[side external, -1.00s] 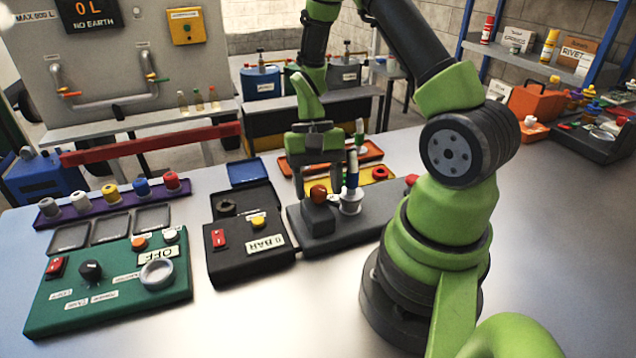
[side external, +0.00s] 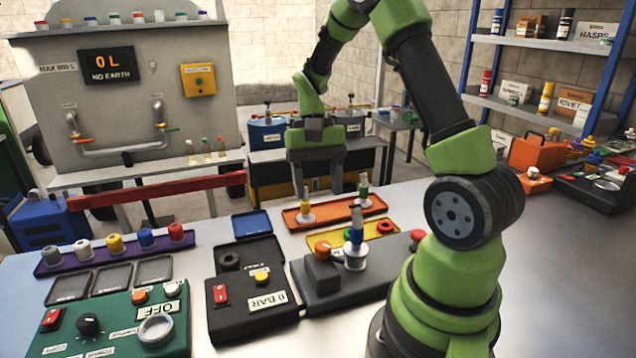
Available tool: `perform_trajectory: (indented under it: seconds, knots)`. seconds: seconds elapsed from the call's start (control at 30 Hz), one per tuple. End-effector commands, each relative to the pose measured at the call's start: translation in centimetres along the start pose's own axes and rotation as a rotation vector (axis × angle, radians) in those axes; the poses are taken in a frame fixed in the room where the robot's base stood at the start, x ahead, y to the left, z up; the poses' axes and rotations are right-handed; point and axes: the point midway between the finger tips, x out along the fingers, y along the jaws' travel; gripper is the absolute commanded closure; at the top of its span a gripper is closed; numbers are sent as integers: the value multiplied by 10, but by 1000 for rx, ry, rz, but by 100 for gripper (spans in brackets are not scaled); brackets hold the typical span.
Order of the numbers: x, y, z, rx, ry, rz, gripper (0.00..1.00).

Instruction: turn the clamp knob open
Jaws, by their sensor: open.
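The dark grey fixture (side external: 345,284) lies on the bench left of my arm's base. An orange-red knob (side external: 322,249) sits on its raised block; I take this for the clamp knob. Beside it, a blue-handled piece (side external: 356,232) stands upright in a white round collar (side external: 355,258). A smaller red knob (side external: 417,236) is at the fixture's right end. My gripper (side external: 318,190) is open, fingers pointing down, with nothing between them. It is up and away from the orange-red knob, not touching it.
An orange tray (side external: 335,213) with small upright pieces and a yellow tray (side external: 322,240) lie behind the fixture. A black panel (side external: 235,318) and a green panel (side external: 120,335) lie to the left. The bench at right (side external: 560,260) is clear.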

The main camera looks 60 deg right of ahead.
Motion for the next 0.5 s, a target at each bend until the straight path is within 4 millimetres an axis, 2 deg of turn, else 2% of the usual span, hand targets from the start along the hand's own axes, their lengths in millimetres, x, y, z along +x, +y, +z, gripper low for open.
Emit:
perform_trajectory:
  seconds: [0.27,0.33,0.37,0.5]
  knots:
    - [-1,0,0,-2,0,1,44]
    - [0,-3,2,-56,4,22,44]
    - [1,-5,3,-111,7,44,44]
    - [6,-21,13,-541,17,219,44]
